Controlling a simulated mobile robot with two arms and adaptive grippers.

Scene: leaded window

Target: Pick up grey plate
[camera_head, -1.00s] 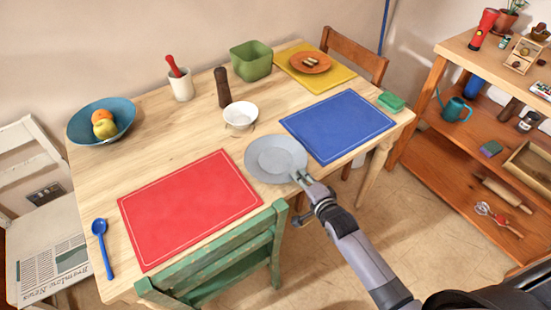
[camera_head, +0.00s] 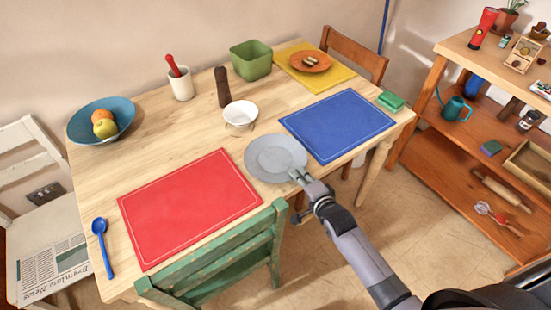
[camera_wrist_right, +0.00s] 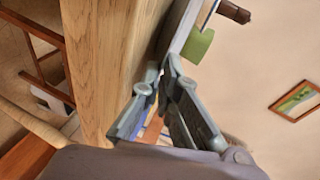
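The grey plate (camera_head: 274,157) lies on the wooden table between the red and blue placemats, near the table's front edge. My right gripper (camera_head: 296,175) is at the plate's near right rim. In the right wrist view, its two fingertips (camera_wrist_right: 163,70) are close together, one on each side of the rim of the plate (camera_wrist_right: 179,28). They look shut on the rim, and the plate shows no clear lift off the table. My left gripper is not in view.
The red placemat (camera_head: 190,208) and blue placemat (camera_head: 338,125) lie on either side of the plate. A white bowl (camera_head: 240,113) stands behind it. A green chair (camera_head: 225,262) is at the table's front. A wooden shelf (camera_head: 440,150) stands at the right.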

